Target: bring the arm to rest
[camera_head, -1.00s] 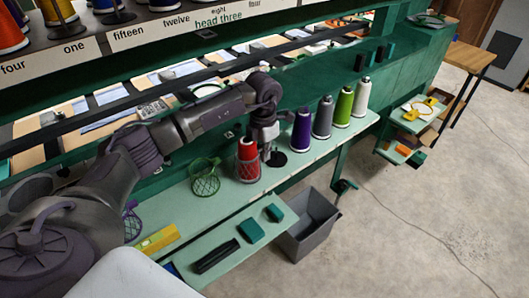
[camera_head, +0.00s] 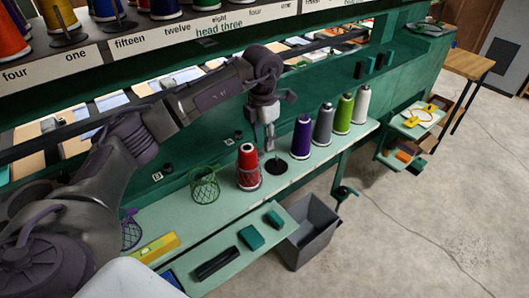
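My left arm comes in from the left and reaches across the green shelf (camera_head: 330,143). My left gripper (camera_head: 269,147) points down above a black disc (camera_head: 276,167) on the shelf and is apart from it. Nothing shows hanging from it, but the finger gap is too small to read. A red thread cone (camera_head: 248,163) stands just left of the gripper with mesh around its lower part. Purple (camera_head: 301,137), grey (camera_head: 323,127), green (camera_head: 344,114) and white (camera_head: 362,104) cones stand in a row to the right. My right gripper is out of view.
An empty-looking green mesh cup (camera_head: 205,186) is left of the red cone. A lower ledge (camera_head: 227,257) holds teal blocks and a black item. A grey bin (camera_head: 310,237) stands below. A rack with numbered labels (camera_head: 130,41) runs above my arm.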

